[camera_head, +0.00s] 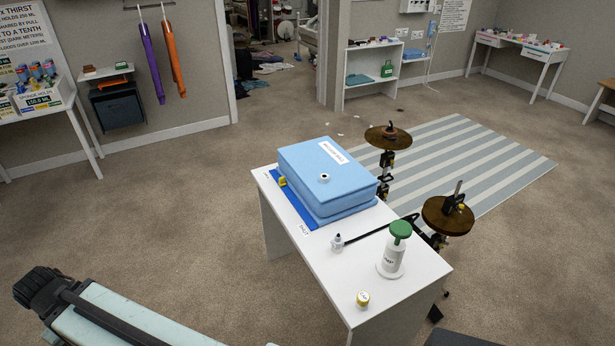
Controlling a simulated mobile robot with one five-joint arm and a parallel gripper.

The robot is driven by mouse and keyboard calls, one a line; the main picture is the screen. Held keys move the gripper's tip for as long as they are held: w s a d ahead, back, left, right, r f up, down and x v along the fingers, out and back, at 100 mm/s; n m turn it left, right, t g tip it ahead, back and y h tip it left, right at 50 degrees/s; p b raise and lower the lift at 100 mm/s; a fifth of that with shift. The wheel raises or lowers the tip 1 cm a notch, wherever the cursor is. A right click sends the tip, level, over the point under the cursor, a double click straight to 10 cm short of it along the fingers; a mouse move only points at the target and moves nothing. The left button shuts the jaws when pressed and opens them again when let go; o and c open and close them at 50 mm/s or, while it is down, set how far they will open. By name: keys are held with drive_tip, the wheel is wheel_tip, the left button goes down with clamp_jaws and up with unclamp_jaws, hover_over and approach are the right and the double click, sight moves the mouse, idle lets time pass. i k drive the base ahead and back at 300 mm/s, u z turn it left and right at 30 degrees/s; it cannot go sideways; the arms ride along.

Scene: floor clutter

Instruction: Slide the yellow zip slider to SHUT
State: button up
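The yellow zip slider (282,182) is small and sits on a dark blue strip (298,204) along the left side of a light blue case (325,172). The case lies on a white table (330,272). The slider is near the far end of the strip. A small label (266,174) is beside that end, and another label (304,229) is beside the near end; I cannot read either surely. A pale link with a black end, which looks like part of my arm, shows at the lower left, apart from the table. I cannot make out gripper fingers.
A white bottle with a green top (400,232), a small yellow-topped pot (363,298) and a small grey-tipped item (337,242) stand on the table's near half. Two stands with brown discs (448,215) are right of the table. The carpet left of the table is clear.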

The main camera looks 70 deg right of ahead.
sight(282, 179)
drive_tip(key=z, duration=0.4)
drive_tip(key=i, duration=1)
drive_tip(key=u, duration=0.1)
